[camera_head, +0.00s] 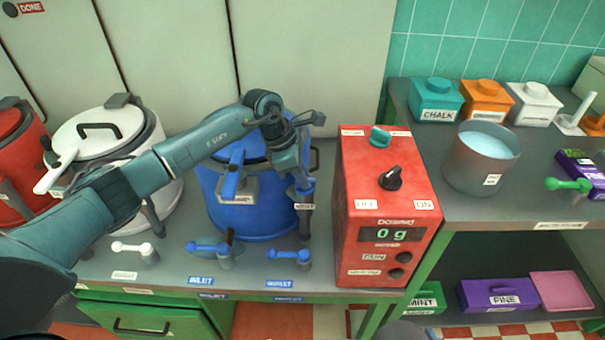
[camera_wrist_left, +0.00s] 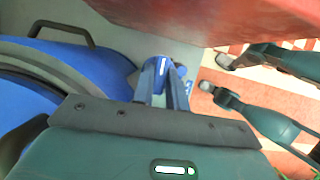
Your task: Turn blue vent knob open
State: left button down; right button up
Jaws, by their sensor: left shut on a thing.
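The blue kettle (camera_head: 240,212) stands on the grey counter behind the inlet and outlet knobs. Its blue vent knob (camera_head: 302,190) is on the right side, above a small VENT label (camera_head: 304,207). My left gripper (camera_head: 303,180) reaches down onto it from above and is shut on it; the gripper partly covers the knob. In the left wrist view the blue knob (camera_wrist_left: 158,68) shows just beyond the fingers. My right gripper (camera_wrist_left: 222,78) shows at the right of that view, its two fingers apart and empty.
A red scale box (camera_head: 385,215) reading 0 g stands close to the right of the vent knob. The white kettle (camera_head: 100,135) is at left. The blue inlet knob (camera_head: 212,249) and blue outlet knob (camera_head: 290,254) stand in front. A grey pot (camera_head: 480,165) is on the right shelf.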

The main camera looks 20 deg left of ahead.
pick_arm(q)
jog(key=n, duration=0.2)
jog(key=n+t+y, duration=0.1)
jog(key=n, duration=0.2)
jog(key=shift+s+t+p, duration=0.15)
jog(key=shift+t+p, duration=0.15)
jog(key=shift+p, duration=0.05)
jog(key=n+t+y, duration=0.1)
jog(key=n, duration=0.2)
jog(key=shift+d+n, duration=0.15)
jog(key=shift+n, duration=0.15)
jog(key=n+y+b, duration=0.1)
jog(key=n, duration=0.2)
jog(key=shift+d+f+n+t, duration=0.1)
jog(key=shift+n+t, duration=0.2)
jog(key=n+y+b, duration=0.1)
jog(key=n, duration=0.1)
jog(key=shift+d+n, duration=0.1)
jog(key=shift+n, duration=0.2)
jog(key=shift+n+y+b, duration=0.7)
jog(key=shift+n+b, duration=0.05)
jog(key=shift+n, duration=0.45)
pick_arm(e)
jog(key=shift+a+f+m, duration=0.1)
jog(key=shift+f+m, duration=0.2)
jog(key=shift+f, duration=0.55)
pick_arm(q)
jog(key=shift+n, duration=0.3)
